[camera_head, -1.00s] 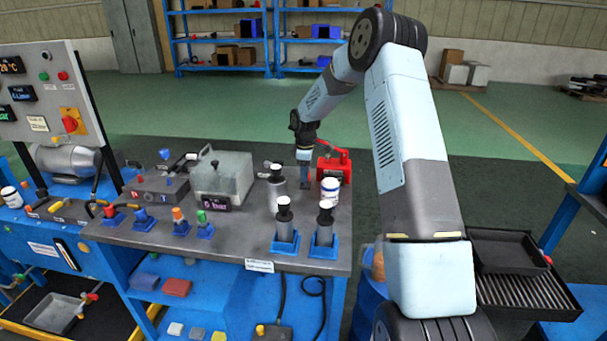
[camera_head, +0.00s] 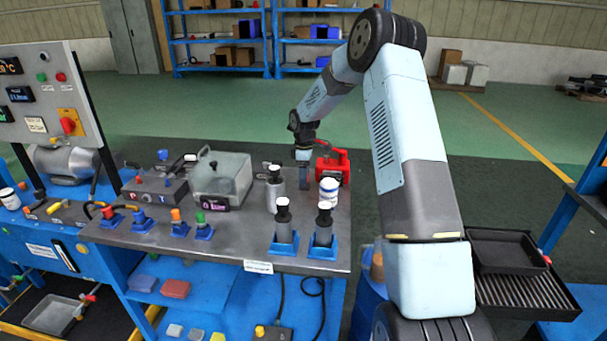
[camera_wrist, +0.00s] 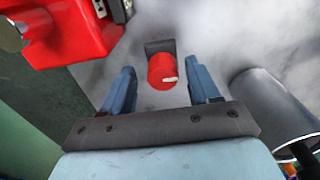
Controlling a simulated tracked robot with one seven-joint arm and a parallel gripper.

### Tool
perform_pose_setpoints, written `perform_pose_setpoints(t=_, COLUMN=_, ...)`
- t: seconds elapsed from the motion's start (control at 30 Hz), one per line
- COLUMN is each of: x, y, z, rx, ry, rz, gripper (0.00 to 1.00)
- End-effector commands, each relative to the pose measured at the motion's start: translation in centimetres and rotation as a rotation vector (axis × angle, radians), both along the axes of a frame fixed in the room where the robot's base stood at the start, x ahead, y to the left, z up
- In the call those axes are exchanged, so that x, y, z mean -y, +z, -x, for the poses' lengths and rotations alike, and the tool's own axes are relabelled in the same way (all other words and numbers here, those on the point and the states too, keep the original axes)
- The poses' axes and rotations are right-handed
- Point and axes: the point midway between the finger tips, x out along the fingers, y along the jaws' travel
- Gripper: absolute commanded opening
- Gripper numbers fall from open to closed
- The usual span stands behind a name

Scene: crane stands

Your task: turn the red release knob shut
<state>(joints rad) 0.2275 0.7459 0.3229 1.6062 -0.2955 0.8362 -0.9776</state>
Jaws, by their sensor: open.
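The red release knob (camera_wrist: 161,71) shows in the wrist view. In the head view my gripper (camera_head: 304,182) points down at the back right of the bench, beside the red pump; the knob cannot be made out there.
A red pump or can (camera_head: 330,165) stands close to my gripper and fills the wrist view's upper left (camera_wrist: 70,30). A grey cylinder (camera_wrist: 272,108) stands on the right there. A white jar (camera_head: 329,191) and several white-capped bottles stand nearer the bench front.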

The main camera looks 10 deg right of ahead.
Motion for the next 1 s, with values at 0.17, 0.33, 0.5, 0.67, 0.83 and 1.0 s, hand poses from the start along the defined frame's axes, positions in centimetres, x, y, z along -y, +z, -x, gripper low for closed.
perform_pose_setpoints(t=0.17, x=0.0, y=1.7, z=-0.1, rx=0.002, ry=0.001, rz=0.001, gripper=0.61)
perform_pose_setpoints(t=0.33, x=0.0, y=4.9, z=-0.1, rx=0.003, ry=0.000, rz=0.000, gripper=0.61)
perform_pose_setpoints(t=0.5, x=0.0, y=8.2, z=-0.2, rx=0.003, ry=0.000, rz=0.000, gripper=0.61)
perform_pose_setpoints(t=0.67, x=0.0, y=11.0, z=-0.2, rx=0.003, ry=-0.001, rz=0.000, gripper=0.61)
perform_pose_setpoints(t=0.83, x=0.1, y=12.9, z=-0.2, rx=0.002, ry=-0.001, rz=0.001, gripper=0.61)
perform_pose_setpoints(t=1.0, x=0.1, y=13.6, z=-0.3, rx=0.002, ry=-0.001, rz=0.001, gripper=0.61)
